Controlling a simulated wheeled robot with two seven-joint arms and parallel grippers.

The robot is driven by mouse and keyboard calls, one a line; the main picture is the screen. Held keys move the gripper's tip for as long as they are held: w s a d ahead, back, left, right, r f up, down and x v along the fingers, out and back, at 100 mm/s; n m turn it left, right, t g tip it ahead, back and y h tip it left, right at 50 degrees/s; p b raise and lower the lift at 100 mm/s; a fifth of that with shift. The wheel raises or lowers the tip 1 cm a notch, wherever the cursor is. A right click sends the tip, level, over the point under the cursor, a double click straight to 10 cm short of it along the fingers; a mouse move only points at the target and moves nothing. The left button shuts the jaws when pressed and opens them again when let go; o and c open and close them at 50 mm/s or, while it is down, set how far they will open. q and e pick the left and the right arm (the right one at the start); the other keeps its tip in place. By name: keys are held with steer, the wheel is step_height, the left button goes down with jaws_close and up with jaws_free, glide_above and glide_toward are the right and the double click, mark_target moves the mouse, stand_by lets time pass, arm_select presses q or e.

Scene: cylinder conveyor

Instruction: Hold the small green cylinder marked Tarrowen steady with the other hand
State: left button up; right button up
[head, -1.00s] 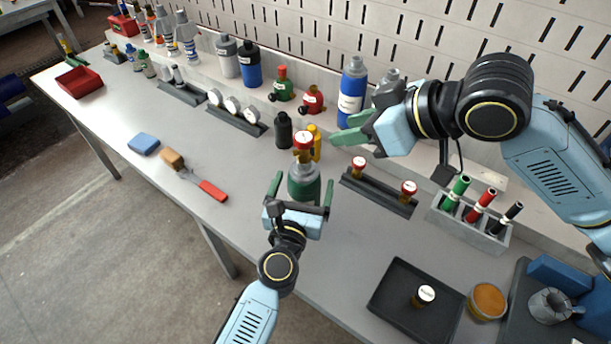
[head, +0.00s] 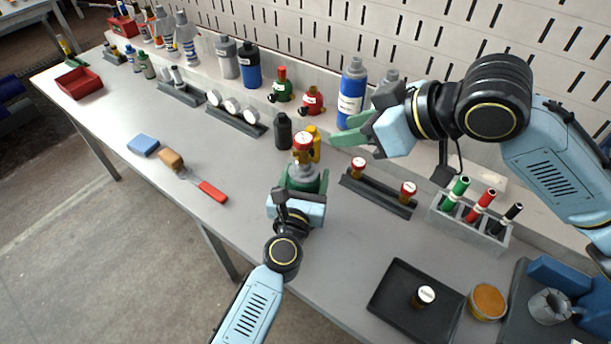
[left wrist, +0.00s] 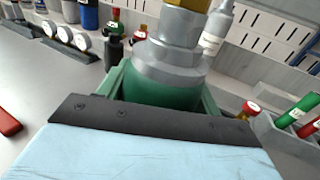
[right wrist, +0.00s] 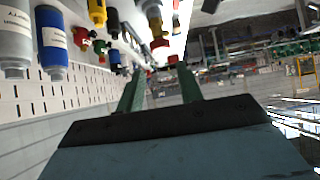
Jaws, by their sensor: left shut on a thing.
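The small green cylinder (head: 304,184) stands upright on the table, with a grey shoulder and a red-topped brass valve (head: 303,147) above it. Its name marking cannot be read. My left gripper (head: 304,186) is shut around its green body from the near side; in the left wrist view the green body (left wrist: 160,88) sits between the two fingers. My right gripper (head: 352,138) is open and empty, in the air above and to the right of the valve, near the blue bottle. In the right wrist view its green fingers stand apart with nothing between them.
A dark rack with two red-topped valves (head: 380,194) stands right of the cylinder. A yellow bottle (head: 314,142) and a black bottle (head: 283,131) stand close behind. A black tray (head: 388,302) lies at the front right.

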arm_select(q)
steer(key=shift+c, duration=1.2)
steer(key=o, duration=0.7)
steer(key=c, duration=0.5)
steer(key=shift+o, duration=0.2)
arm_select(e)
steer(key=o, duration=0.5)
steer(key=shift+w+a, duration=0.15)
steer(key=n+g+h, duration=0.5)
steer(key=n, duration=1)
glide_above(303, 149)
steer(key=w+d, duration=0.1)
steer(key=shift+d+f, duration=0.15)
steer(key=shift+f, duration=0.4)
steer(key=shift+w+a+r+n, duration=0.15)
steer(key=shift+a+r+n, duration=0.1)
steer(key=shift+n, duration=0.65)
steer(key=n, duration=0.1)
steer(key=n+h, duration=0.1)
steer(key=r+n, duration=0.1)
steer(key=shift+w+a+n+g+h, duration=0.15)
steer(key=shift+a+n+g+h, duration=0.15)
steer(key=shift+a, duration=0.05)
steer(key=r+n+h, duration=0.1)
steer(key=n, duration=0.2)
steer(key=shift+a+r+n+g+h, duration=0.15)
steer(key=shift+r+n+g+h, duration=0.15)
steer(key=shift+r+h, duration=0.1)
step_height(303, 149, down, 12)
steer(key=shift+w, duration=0.1)
